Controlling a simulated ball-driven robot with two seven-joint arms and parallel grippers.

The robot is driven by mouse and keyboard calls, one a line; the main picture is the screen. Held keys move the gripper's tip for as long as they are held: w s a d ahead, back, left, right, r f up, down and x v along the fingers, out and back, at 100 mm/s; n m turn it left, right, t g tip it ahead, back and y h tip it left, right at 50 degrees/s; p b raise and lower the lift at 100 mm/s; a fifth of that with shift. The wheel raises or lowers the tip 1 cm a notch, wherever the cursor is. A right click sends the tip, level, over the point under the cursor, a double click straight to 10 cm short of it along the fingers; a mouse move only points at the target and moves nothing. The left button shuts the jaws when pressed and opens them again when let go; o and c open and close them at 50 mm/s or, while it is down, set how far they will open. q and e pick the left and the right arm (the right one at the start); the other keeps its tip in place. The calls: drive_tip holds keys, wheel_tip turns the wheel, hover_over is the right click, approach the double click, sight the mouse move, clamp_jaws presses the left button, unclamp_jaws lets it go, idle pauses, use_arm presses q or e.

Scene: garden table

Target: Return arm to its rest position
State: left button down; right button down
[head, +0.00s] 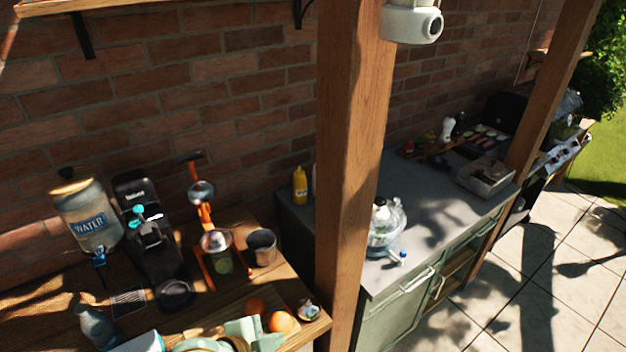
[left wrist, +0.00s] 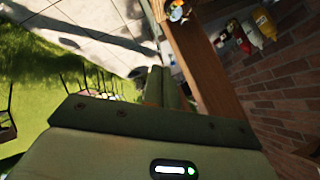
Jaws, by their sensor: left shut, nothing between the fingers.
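My left gripper (left wrist: 162,72) shows in the left wrist view, with its green body across the bottom and its fingers together at the middle, shut and empty. No object touches the fingertips. In the head view, pale green blocky shapes (head: 254,333) lie at the bottom edge near the oranges; I cannot tell whether they are part of my left gripper or a cloth. My right gripper shows in neither view.
The wooden table (head: 70,318) holds a water dispenser (head: 88,222), a black coffee machine (head: 150,245), an orange juicer (head: 208,215), a dark cup (head: 262,247) and oranges (head: 281,321). A wooden post (head: 350,150) stands beside it. A grey counter (head: 440,205) lies beyond.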

use_arm(q)
drive_tip(key=s+a+r+n+y, duration=0.3)
drive_tip(key=s+a+n+y, duration=0.25)
drive_tip(key=a, duration=0.55)
drive_tip(key=s+a+r+n+y, duration=0.2)
drive_tip(key=s+a+n+y, duration=0.3)
drive_tip(key=a, duration=0.6)
drive_tip(key=s+d+f+g+h+b, duration=0.15)
drive_tip(key=f+b, duration=0.35)
drive_tip(key=f, duration=1.3)
drive_tip(key=s+d+f+g+h+b, duration=0.1)
drive_tip(key=s+d+f+g+b, duration=0.35)
drive_tip(key=f, duration=1.35)
drive_tip(key=s+f+n+h+b, duration=0.1)
drive_tip(key=s+f+b, duration=0.4)
drive_tip(key=s+f, duration=0.4)
drive_tip(key=s+a+f+n+h+b, duration=0.1)
drive_tip(key=s+f+b, duration=0.5)
drive_tip(key=f, duration=1.1)
drive_tip(key=s, duration=0.3)
drive_tip(key=shift+a+f, duration=0.15)
drive_tip(key=shift+s+n, duration=0.1)
drive_tip(key=shift+n, duration=0.15)
